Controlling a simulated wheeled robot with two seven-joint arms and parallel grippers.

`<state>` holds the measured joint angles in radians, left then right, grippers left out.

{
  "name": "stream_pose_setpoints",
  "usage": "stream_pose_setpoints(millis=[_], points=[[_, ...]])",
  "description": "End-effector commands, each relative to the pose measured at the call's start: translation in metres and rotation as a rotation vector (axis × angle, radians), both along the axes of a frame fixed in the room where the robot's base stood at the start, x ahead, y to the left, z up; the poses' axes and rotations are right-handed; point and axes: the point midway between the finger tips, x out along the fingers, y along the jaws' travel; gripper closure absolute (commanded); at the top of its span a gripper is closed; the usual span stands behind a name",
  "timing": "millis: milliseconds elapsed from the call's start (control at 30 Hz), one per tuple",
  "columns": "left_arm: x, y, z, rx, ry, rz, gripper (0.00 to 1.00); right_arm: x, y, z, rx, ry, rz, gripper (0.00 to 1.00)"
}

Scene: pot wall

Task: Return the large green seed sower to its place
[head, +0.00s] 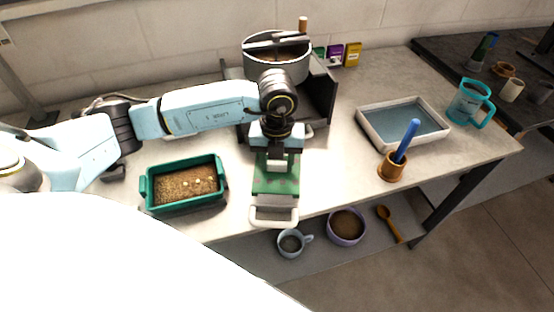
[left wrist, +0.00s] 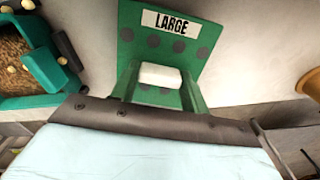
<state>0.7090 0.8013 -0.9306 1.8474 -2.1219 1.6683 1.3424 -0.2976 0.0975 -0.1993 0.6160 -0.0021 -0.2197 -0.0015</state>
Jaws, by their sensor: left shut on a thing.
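The large green seed sower (head: 288,186) is a flat green plate with dark round spots and green uprights around a white block. Its white label reads "LARGE" in the left wrist view, where the sower (left wrist: 205,62) is close ahead. My left gripper (head: 277,160) is shut on it from above, near the front middle of the table. The fingertips are largely hidden, and I cannot tell whether the plate touches the table. A pale loop (head: 273,222) shows at the sower's near end. My right gripper is not in view.
A green planter (head: 153,206) with soil and seeds stands left of the sower. A dark stand (head: 322,98) and grey pot (head: 280,68) are behind my arm. A water tray (head: 366,125), an orange pot (head: 391,170) with a blue tool and a teal mug (head: 468,103) stand right.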

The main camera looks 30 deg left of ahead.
Motion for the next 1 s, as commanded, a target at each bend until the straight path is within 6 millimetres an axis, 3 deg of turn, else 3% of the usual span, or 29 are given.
stream_pose_setpoints(millis=[967, 1000], points=[[0.0, 0.0, -0.013, 0.0, 0.0, 0.0, 0.85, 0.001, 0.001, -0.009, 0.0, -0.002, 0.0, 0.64], [0.0, 0.0, -0.013, 0.0, 0.0, 0.0, 0.51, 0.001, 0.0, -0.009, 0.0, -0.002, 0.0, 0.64]])
